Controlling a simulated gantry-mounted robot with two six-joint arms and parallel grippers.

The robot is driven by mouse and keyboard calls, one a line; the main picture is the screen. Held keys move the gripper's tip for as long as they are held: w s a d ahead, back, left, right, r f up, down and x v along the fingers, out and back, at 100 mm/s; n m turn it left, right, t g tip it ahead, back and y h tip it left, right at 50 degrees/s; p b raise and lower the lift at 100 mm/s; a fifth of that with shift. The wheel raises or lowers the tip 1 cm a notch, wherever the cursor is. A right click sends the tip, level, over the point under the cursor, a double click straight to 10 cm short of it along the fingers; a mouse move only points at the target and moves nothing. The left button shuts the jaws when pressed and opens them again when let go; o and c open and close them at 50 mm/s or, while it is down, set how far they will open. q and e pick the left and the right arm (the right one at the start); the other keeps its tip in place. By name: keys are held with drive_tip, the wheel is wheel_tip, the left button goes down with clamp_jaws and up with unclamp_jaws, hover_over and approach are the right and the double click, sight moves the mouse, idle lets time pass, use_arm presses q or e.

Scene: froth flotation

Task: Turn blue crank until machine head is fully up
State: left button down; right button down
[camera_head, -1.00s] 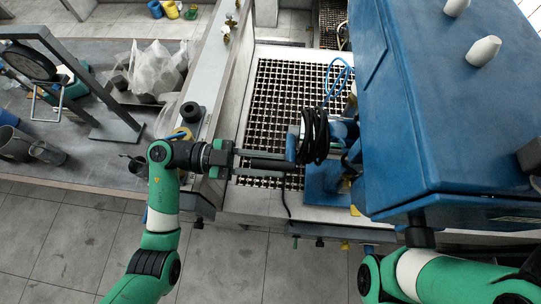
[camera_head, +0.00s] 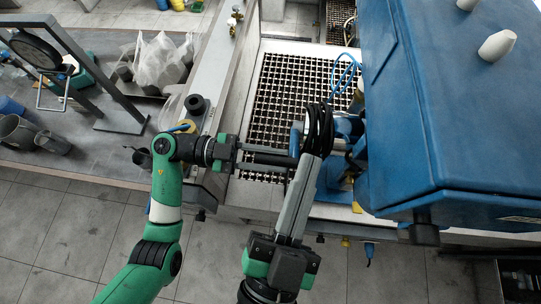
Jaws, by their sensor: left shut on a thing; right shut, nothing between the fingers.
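The blue crank (camera_head: 295,140) is at the left side of the blue machine, with its arm roughly upright in the picture. My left gripper (camera_head: 284,159) comes in from the left and is shut around the crank's dark handle, which its fingers mostly hide. My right gripper (camera_head: 309,163) reaches up from the bottom; its long grey fingers are together and empty. Its tips are beside the crank, overlapping the lower end of a black cable coil (camera_head: 320,128); I cannot tell if they touch. The large blue machine housing (camera_head: 455,120) fills the right side.
A metal grating (camera_head: 275,95) lies behind the crank. A grey bench (camera_head: 85,165) on the left holds plastic bags (camera_head: 160,62), a metal stand (camera_head: 120,122) and cups (camera_head: 52,143). The tiled floor in front is open.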

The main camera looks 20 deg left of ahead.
use_arm(q)
drive_tip(key=shift+r, duration=0.2)
use_arm(e)
drive_tip(key=s+a+f+n+g+y, duration=0.2)
drive_tip(key=a+f+n+g+y, duration=0.25)
drive_tip(key=f, duration=0.45)
drive_tip(key=h, duration=0.1)
hover_over(270, 161)
drive_tip(key=shift+s+d+f+n+t, duration=0.1)
drive_tip(key=shift+d+f+n+t, duration=0.15)
drive_tip(key=shift+n, duration=0.2)
drive_tip(key=shift+w+a+f, duration=0.15)
drive_tip(key=shift+w+f, duration=0.2)
drive_tip(key=shift+w, duration=0.25)
drive_tip(key=shift+s+f, duration=0.3)
drive_tip(key=shift+f, duration=0.25)
drive_tip(key=shift+s+f, duration=0.3)
drive_tip(key=shift+f, duration=0.25)
drive_tip(key=shift+s+f, duration=0.25)
drive_tip(key=shift+f, duration=0.2)
